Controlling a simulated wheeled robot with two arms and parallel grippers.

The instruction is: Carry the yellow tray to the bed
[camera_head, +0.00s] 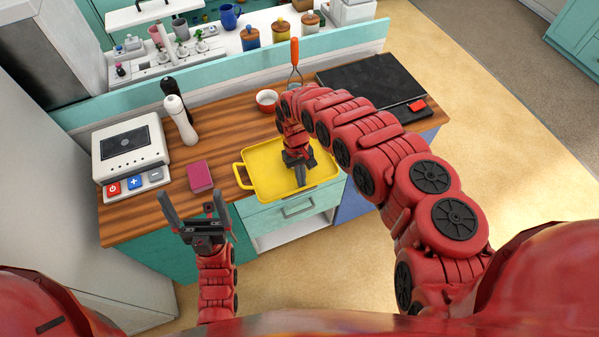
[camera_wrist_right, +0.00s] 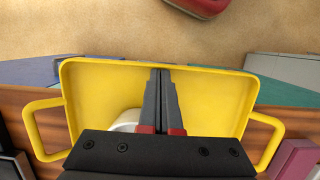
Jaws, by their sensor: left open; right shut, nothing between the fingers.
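The yellow tray (camera_head: 262,187) lies on the wooden counter, its near side reaching past the front edge. Its left handle (camera_head: 240,177) shows in the head view; both handles show in the right wrist view, where the tray (camera_wrist_right: 215,95) is seen from above. My right gripper (camera_head: 300,178) points down over the tray, shut and empty; its fingers (camera_wrist_right: 161,75) lie over the tray's middle. A white rounded thing (camera_wrist_right: 124,121) shows partly behind them. My left gripper (camera_head: 191,194) is open and empty, left of the tray near the counter front. No bed is in view.
A magenta box (camera_head: 200,176) lies left of the tray on the counter (camera_head: 150,215). A red-rimmed bowl (camera_head: 266,99) stands behind the tray. A white appliance (camera_head: 130,148) and shakers (camera_head: 180,118) stand at left, a dark slab (camera_head: 365,78) at right. Floor is clear at right.

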